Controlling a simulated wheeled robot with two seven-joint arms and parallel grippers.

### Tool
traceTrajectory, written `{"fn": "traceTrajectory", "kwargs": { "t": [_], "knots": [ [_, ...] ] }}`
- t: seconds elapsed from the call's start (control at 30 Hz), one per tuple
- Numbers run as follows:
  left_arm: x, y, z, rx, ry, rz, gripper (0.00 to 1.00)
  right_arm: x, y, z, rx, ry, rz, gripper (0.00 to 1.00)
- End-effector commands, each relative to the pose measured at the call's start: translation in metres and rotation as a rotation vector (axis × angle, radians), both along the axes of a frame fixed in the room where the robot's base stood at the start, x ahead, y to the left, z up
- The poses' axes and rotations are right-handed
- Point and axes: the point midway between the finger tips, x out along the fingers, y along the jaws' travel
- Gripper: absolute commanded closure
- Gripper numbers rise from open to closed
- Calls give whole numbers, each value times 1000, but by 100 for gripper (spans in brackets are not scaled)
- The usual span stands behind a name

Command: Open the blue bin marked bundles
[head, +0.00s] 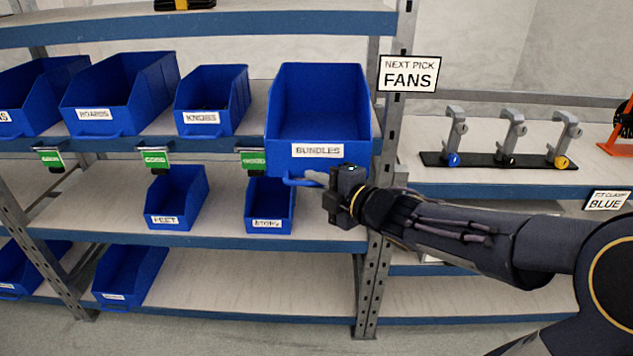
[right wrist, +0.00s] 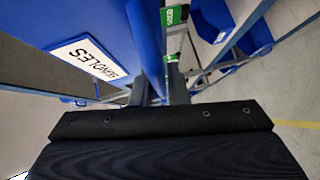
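The blue bin marked BUNDLES (head: 318,120) is at the right end of the upper bin shelf. It juts forward past the shelf edge, further out than its neighbours, and its inside looks empty. Its blue handle (head: 291,182) is low on the front. My right gripper (head: 314,178) is at that handle, with its grey fingertips closed about its right part; the exact grip is partly hidden. My left gripper is not in view.
Other blue bins, including KNOBS (head: 211,100), stand to the left on the same shelf (head: 155,143). Smaller bins sit below, including one (head: 270,208) under the BUNDLES bin. A metal post (head: 385,150) and a FANS sign (head: 409,73) are close on the right.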

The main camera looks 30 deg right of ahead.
Motion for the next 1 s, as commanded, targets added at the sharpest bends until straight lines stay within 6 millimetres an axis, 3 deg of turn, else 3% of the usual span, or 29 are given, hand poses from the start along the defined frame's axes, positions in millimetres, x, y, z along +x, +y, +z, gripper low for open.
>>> {"fn": "traceTrajectory", "kwargs": {
  "t": [0.13,0.47,0.8,1.0],
  "knots": [
    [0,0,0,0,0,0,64,0,0,0,0,0,0,67],
    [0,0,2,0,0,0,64,-4,-1,2,-1,-2,-1,67],
    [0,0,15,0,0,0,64,-55,-14,11,-1,-3,-3,67],
    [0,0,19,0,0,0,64,-73,-19,12,-1,-1,-1,67]
  ]
}}
